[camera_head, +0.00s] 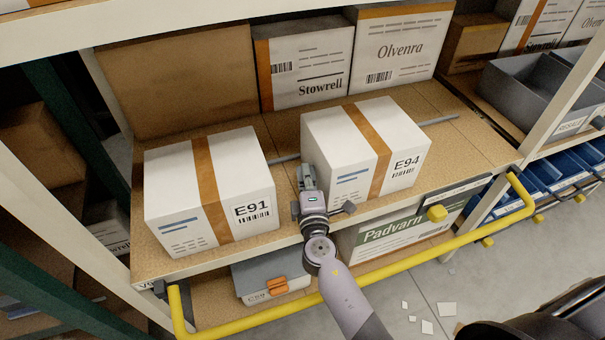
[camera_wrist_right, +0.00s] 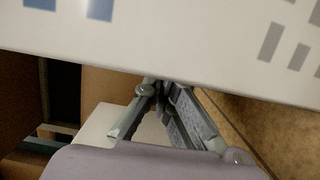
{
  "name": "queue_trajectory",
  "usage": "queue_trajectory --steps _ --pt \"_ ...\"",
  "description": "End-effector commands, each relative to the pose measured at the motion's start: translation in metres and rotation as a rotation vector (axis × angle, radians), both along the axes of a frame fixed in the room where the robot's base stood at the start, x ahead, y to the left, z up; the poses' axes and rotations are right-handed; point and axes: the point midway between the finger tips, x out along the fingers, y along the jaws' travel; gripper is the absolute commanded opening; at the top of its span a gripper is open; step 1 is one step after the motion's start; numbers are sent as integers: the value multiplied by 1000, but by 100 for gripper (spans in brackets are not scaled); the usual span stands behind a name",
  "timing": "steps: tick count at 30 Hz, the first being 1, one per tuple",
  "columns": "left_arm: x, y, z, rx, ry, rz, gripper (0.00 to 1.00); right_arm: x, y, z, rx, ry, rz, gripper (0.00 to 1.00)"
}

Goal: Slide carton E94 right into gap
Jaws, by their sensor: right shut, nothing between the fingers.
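Carton E94 (camera_head: 350,170), white with a brown tape band, stands upright on the middle shelf board (camera_head: 460,150). Carton E91 (camera_head: 180,200), similar, stands to its left, with a strip of board between them. My right gripper (camera_head: 307,172) is shut and empty in that strip, close beside the left face of E94. In the right wrist view, its fingers (camera_wrist_right: 158,86) come together at the edge of a white printed carton face (camera_wrist_right: 170,40), which seems to be E94. I cannot tell whether they touch it. My left gripper is not in view.
Bare board lies right of E94, up to the rack upright (camera_head: 560,110). A grey rod (camera_head: 438,121) runs behind the cartons. Stowrell (camera_head: 305,65) and Olvenra (camera_head: 400,45) boxes stand at the back. A yellow rail (camera_head: 400,262) crosses in front.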

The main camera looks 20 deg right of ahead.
Motion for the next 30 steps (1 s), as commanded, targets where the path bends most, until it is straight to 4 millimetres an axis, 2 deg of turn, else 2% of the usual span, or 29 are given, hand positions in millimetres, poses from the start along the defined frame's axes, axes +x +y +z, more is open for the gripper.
queue_trajectory --steps 1,19,24,30 --pt "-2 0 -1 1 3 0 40 0 -18 -1 -8 0 -12 0" --pt "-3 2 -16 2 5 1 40 6 -197 0 -9 -1 -15 0" --pt "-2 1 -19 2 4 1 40 7 -228 1 -7 -1 -13 0" --pt "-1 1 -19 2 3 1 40 7 -236 1 -4 -1 -13 0"
